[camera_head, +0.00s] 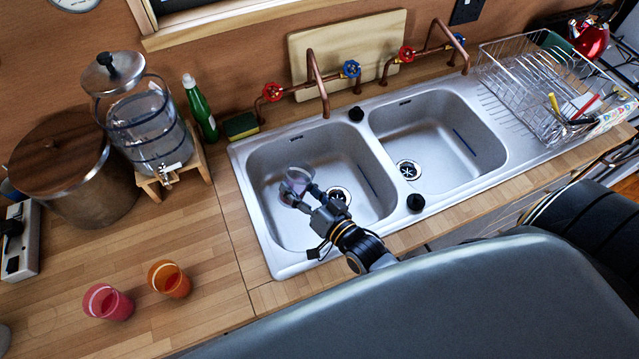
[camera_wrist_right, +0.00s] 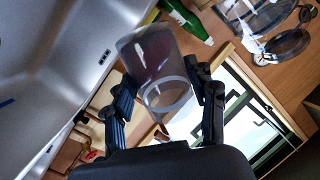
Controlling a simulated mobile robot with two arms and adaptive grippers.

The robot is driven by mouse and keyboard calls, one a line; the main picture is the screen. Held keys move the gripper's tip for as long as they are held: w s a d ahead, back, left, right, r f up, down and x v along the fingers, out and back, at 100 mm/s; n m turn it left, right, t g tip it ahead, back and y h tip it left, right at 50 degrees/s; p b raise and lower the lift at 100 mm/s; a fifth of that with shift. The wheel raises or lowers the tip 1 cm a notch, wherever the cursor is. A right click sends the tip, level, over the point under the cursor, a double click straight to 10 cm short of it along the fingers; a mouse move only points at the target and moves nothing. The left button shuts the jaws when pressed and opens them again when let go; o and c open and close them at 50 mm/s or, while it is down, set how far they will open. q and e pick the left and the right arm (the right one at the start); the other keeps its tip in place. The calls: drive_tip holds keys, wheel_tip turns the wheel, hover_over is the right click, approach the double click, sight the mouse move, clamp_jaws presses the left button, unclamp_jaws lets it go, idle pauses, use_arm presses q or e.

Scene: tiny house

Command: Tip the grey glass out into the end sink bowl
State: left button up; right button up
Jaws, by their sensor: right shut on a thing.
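The grey glass (camera_head: 299,179) is see-through and hangs over the left sink bowl (camera_head: 277,222), the one nearer the counter with the cups. My right gripper (camera_head: 296,193) is shut on it, with a finger on each side. In the right wrist view the glass (camera_wrist_right: 150,55) sits between the fingers and looks tilted, with a pale ring on it. A dark reddish tint shows through the glass; I cannot tell whether that is its contents or the background. The drain (camera_head: 339,195) lies right of the glass. My left gripper is not in view.
The second bowl (camera_head: 440,130) and a wire dish rack (camera_head: 545,85) are to the right. Copper taps (camera_head: 317,80) rise behind the bowls. A red cup (camera_head: 108,302), an orange cup (camera_head: 169,280), a green bottle (camera_head: 200,108) and a water dispenser (camera_head: 150,130) stand left.

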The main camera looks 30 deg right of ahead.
sight(304, 194)
drive_tip(key=shift+w+d+f+m, duration=0.1)
drive_tip(key=shift+w+d+m, duration=0.05)
drive_tip(key=shift+d+m, duration=0.15)
wheel_tip(304, 194, down, 2)
drive_tip(key=b, duration=0.1)
drive_tip(key=m+b, duration=0.1)
drive_tip(key=b, duration=0.1)
drive_tip(key=shift+d+f+m+g, duration=0.15)
drive_tip(key=shift+f+m+g, duration=0.1)
drive_tip(key=shift+m+g, duration=0.05)
drive_tip(key=shift+r, duration=0.1)
drive_tip(key=shift+f+m+y, duration=0.25)
drive_tip(key=shift+m+y, duration=0.05)
drive_tip(key=shift+m, duration=0.5)
drive_tip(key=shift+b, duration=0.4)
drive_tip(key=shift+w+d+f+m+g+b, duration=0.1)
drive_tip(key=shift+f+m+g+b, duration=0.3)
drive_tip(key=shift+m+b, duration=0.5)
drive_tip(key=shift+w+d+f+m+y+b, duration=0.1)
drive_tip(key=shift+d+f+m+y+b, duration=0.1)
drive_tip(key=shift+m+y+b, duration=0.25)
drive_tip(key=shift+w+d+f+m+b, duration=0.2)
drive_tip(key=shift+d+f+m+b, duration=0.1)
drive_tip(key=shift+d+m+b, duration=0.45)
